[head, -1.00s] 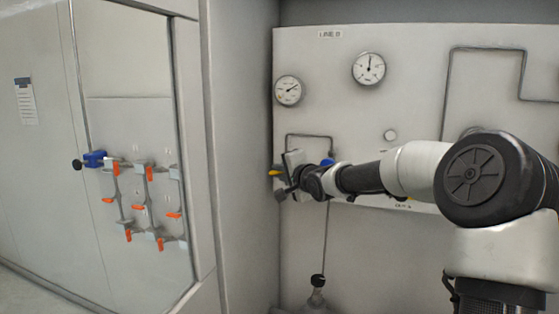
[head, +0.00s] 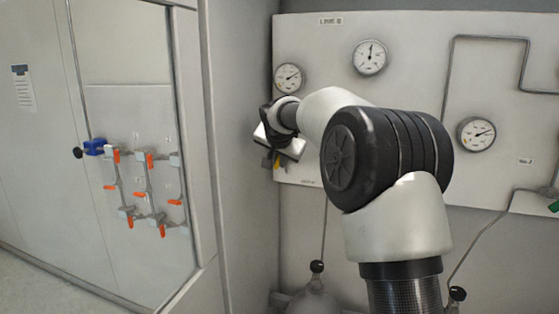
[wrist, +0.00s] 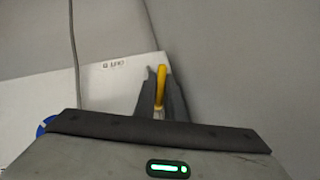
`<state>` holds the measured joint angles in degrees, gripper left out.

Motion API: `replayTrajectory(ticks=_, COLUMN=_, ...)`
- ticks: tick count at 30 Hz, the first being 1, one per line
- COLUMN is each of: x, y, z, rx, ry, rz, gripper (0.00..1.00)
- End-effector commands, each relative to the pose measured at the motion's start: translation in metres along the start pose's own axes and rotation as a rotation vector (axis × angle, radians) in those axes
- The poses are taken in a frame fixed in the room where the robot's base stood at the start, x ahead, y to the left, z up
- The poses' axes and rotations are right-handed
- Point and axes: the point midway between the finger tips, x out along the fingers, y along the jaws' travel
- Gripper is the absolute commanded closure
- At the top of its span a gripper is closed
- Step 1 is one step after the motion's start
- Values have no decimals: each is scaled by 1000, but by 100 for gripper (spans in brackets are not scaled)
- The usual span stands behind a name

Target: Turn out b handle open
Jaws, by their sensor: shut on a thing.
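The yellow out b handle (wrist: 161,86) stands between the two dark fingers of my gripper (wrist: 160,90) in the wrist view. The fingers are shut on it, one on each side. A small label (wrist: 103,66), printed upside down in this view and hard to read, is on the white panel left of the handle. In the head view my gripper (head: 276,160) is at the panel's lower left edge, and a bit of yellow shows there. My own arm and gripper hide most of the valve.
The white panel (head: 420,90) carries several round gauges (head: 369,57) and thin pipes. A grey cabinet wall (head: 235,150) stands close on the left of my gripper. A blue round part (wrist: 47,125) is partly hidden in the wrist view. Orange-handled valves (head: 150,160) are farther left.

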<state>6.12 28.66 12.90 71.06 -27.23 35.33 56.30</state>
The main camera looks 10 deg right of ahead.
Motion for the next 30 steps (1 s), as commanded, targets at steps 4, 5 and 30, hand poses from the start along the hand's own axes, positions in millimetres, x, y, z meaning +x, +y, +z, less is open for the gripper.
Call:
replayTrajectory(ticks=4, x=0, y=-3, z=0, rx=-71, ry=1, rz=66, gripper=100)
replayTrajectory(ticks=5, x=0, y=-2, z=0, rx=-83, ry=1, rz=78, gripper=100)
replayTrajectory(ticks=30, x=1, y=0, z=0, rx=-174, ry=1, rz=173, gripper=100)
